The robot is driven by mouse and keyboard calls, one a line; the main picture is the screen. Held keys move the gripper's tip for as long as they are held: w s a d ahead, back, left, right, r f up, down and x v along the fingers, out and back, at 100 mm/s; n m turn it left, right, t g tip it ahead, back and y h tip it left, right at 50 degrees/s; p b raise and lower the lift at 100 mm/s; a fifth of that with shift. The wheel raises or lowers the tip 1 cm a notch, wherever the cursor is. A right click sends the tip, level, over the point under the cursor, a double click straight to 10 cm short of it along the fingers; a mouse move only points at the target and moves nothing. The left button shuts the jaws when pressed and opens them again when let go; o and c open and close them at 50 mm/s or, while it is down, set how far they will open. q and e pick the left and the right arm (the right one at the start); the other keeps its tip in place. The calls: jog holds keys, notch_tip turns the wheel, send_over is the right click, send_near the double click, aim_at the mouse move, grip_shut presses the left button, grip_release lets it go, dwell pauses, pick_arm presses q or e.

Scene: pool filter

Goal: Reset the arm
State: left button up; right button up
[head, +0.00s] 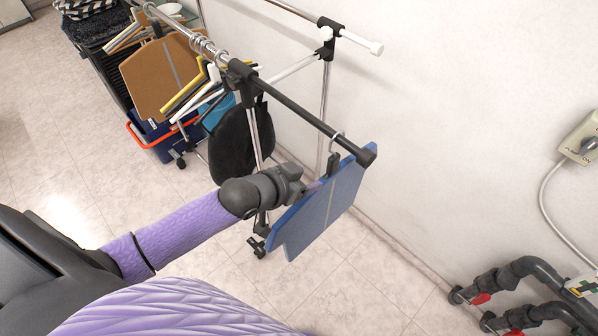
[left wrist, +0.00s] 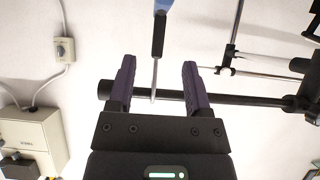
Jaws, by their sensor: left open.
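A flat blue board (head: 328,205) hangs from the black end of the rack's rail (head: 310,118) in the head view. It hangs by a metal hook with a black clip (head: 333,163). My left gripper (head: 308,184) is beside the board's upper left part, its fingertips partly hidden. In the left wrist view my left gripper (left wrist: 158,85) is open. The hook (left wrist: 153,82) and black clip (left wrist: 158,36) show between its two purple fingers, with a corner of the blue board (left wrist: 163,5) at the top edge. I cannot tell whether the fingers touch anything. My right gripper is in neither view.
The rail carries several hangers, a brown board (head: 160,75) and a black bag (head: 238,142). A blue crate (head: 160,135) with an orange handle stands behind. Tiled floor is open below.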

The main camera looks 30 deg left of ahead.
pick_arm(q)
jog(key=v, duration=0.2)
jog(key=shift+s+a+r, duration=0.1)
jog(key=shift+s+r, duration=0.15)
jog(key=shift+s, duration=0.05)
